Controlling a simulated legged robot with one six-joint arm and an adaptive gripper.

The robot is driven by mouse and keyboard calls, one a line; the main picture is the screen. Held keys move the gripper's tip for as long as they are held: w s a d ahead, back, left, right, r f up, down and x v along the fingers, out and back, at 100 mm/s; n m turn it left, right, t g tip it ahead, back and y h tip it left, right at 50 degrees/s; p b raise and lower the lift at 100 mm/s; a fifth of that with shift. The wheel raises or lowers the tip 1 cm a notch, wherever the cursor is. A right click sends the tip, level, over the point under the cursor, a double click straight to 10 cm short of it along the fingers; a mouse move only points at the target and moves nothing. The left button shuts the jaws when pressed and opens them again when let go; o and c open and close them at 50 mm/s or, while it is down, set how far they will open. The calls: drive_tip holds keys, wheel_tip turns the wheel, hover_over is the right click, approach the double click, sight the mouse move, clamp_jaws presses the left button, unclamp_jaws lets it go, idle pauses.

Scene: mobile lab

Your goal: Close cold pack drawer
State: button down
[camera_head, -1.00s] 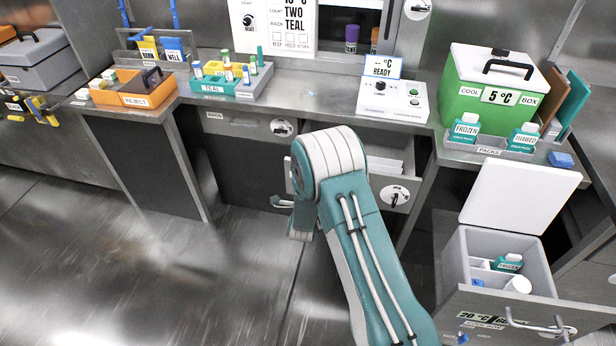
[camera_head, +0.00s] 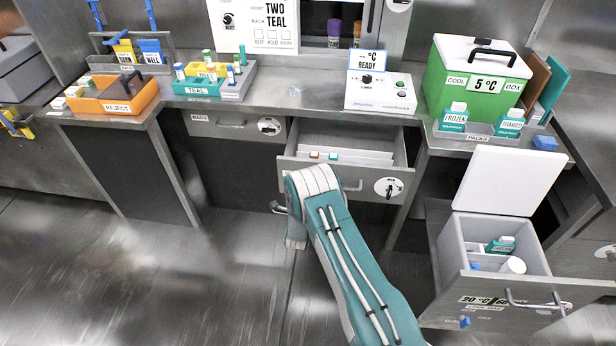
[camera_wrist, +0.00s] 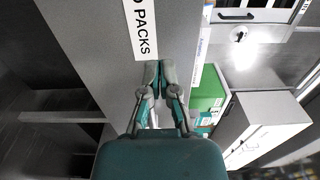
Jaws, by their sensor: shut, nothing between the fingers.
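In the head view, a middle drawer (camera_head: 348,187) under the bench stands pulled out, with white dividers and small items inside. My arm covers part of its front. A lower drawer (camera_head: 505,309) at the right also stands out, holding an open-lidded box with a FROZEN bottle. I cannot tell from the head view which is the cold pack drawer. In the wrist view, a label ending "D PACKS" (camera_wrist: 141,28) lies on a grey front just beyond my gripper (camera_wrist: 160,75). Its fingers are together and empty. Whether they touch the front is unclear. My gripper is hidden in the head view.
The green cool box (camera_head: 476,85) stands on the right bench behind the PACKS tray (camera_head: 482,137). The READY device (camera_head: 380,92), TEAL rack (camera_head: 199,89) and orange REJECT tray (camera_head: 124,106) stand along the bench. The floor (camera_head: 190,280) at left is clear.

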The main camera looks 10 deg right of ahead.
drive_tip(key=x, duration=0.5)
drive_tip(key=shift+w+d, duration=0.25)
drive_tip(key=shift+w, duration=0.05)
drive_tip(key=shift+a, duration=0.2)
